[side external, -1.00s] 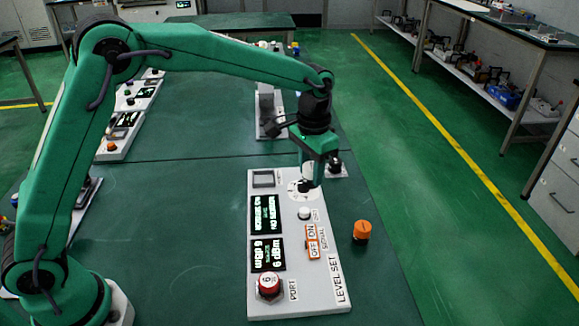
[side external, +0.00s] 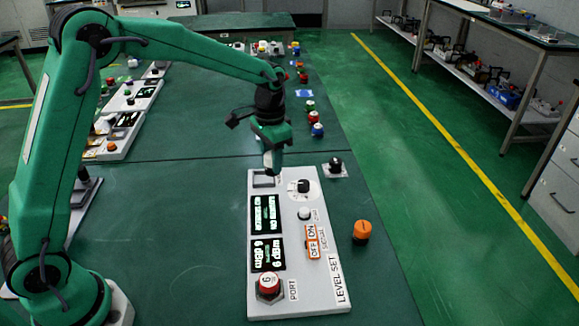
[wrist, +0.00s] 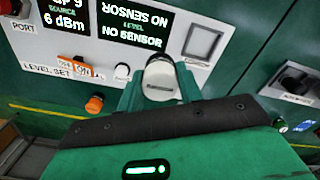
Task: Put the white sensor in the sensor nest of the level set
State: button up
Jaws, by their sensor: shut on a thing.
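My gripper (side external: 269,155) is shut on the white sensor (wrist: 160,74), which shows between the fingers in the wrist view. In the side view only a pale bit of it shows below the fingers. The sensor nest (side external: 263,180) is the grey-framed square at the far left corner of the level set panel (side external: 320,280). The gripper is just above and behind that corner. In the wrist view the nest (wrist: 203,42) is clear, up and right of the sensor. Any gap between sensor and panel is hard to judge.
An orange cap (side external: 361,231) and a black part on a pad (side external: 335,166) stand to the right.

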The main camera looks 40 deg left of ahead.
jog(key=w+a+f, duration=0.1)
jog(key=a, duration=0.1)
jog(key=w+a+f, duration=0.1)
jog(key=a+f, duration=0.1)
jog(key=w+a+f, duration=0.1)
jog(key=a, duration=0.2)
jog(key=shift+w+f, duration=0.4)
jog(key=shift+f, duration=0.1)
jog(key=shift+f, duration=1.9)
jog(key=shift+f, duration=0.1)
jog(key=o, duration=1.1)
notch_tip(320, 180, up, 12)
